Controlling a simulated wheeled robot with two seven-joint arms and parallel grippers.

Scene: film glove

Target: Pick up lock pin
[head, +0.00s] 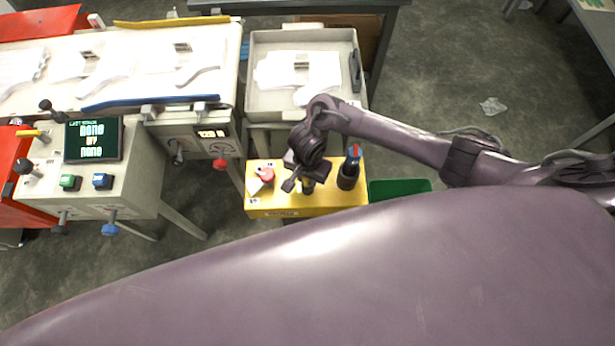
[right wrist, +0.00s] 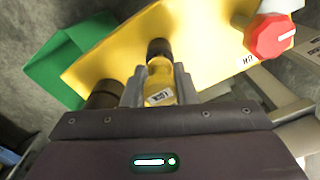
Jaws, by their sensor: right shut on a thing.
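The lock pin (right wrist: 160,82) shows in the right wrist view as a small yellow body with a white printed label. A dark round part lies at its far end, against the yellow box (right wrist: 110,62). I cannot tell whether the pin is seated in the box or clear of it. My right gripper (right wrist: 159,90) has a grey finger on each side of the pin and is shut on it. In the head view my right gripper (head: 297,180) is over the yellow box (head: 262,206) and mostly hides the pin. My left gripper is not in view.
A red knob (head: 266,173) and a dark cup (head: 348,174) with red and blue items are on the box. A green bin (head: 400,187) is at right. A grey tray (head: 259,98) lies behind. A control console (head: 133,185) with a screen stands at left.

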